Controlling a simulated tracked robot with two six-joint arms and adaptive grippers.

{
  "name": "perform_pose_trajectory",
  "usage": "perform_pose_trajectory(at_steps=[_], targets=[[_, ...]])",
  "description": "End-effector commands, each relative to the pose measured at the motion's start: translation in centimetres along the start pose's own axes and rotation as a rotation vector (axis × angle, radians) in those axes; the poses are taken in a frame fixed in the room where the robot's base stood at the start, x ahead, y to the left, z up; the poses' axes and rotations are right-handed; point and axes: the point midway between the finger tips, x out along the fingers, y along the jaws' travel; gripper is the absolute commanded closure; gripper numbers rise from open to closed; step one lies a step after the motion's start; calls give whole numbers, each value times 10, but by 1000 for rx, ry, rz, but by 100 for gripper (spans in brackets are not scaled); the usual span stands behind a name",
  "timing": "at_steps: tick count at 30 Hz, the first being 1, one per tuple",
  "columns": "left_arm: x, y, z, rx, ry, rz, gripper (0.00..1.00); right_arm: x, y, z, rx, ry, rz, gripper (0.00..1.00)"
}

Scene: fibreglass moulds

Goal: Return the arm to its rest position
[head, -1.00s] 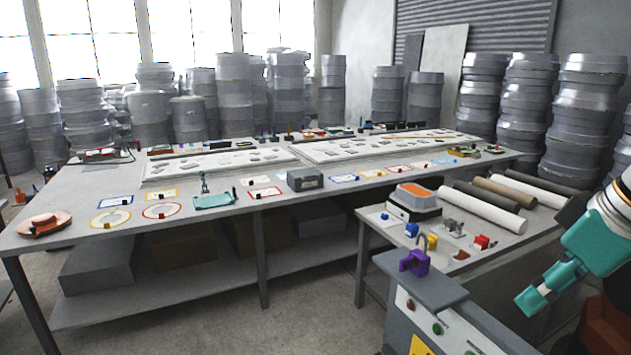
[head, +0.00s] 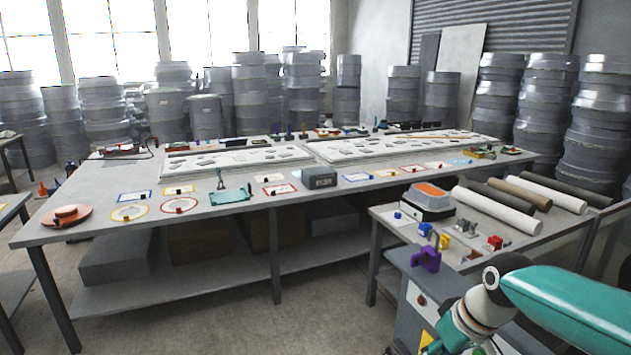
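My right arm (head: 565,300) comes in at the lower right, with its teal link and grey wrist joint in front of the grey cabinet (head: 410,297). My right gripper (head: 440,343) is at the bottom edge, pointing down and left, partly cut off by the frame. Its fingertips are not clear, so I cannot tell whether it is open or shut, and I see nothing held in it. My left gripper and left arm are not in view.
A purple padlock (head: 426,259) sits on the cabinet close to my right arm. Behind it a side table (head: 470,262) carries rolls (head: 497,209) and a scale (head: 428,200). A long workbench (head: 240,225) holds moulds and small parts. The floor (head: 230,325) in front is clear.

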Motion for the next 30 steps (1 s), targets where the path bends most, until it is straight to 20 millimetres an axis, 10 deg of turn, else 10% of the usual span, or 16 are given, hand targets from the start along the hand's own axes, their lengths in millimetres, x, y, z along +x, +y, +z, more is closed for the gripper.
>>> perform_pose_trajectory(at_steps=[6,12,21,30], targets=[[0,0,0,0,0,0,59,164,-24,61,142,-75,-86,63],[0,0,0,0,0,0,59,267,-61,161,322,-135,-136,63],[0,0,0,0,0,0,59,307,-104,273,517,-190,-138,63],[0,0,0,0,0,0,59,308,-108,282,537,-188,-133,63]])
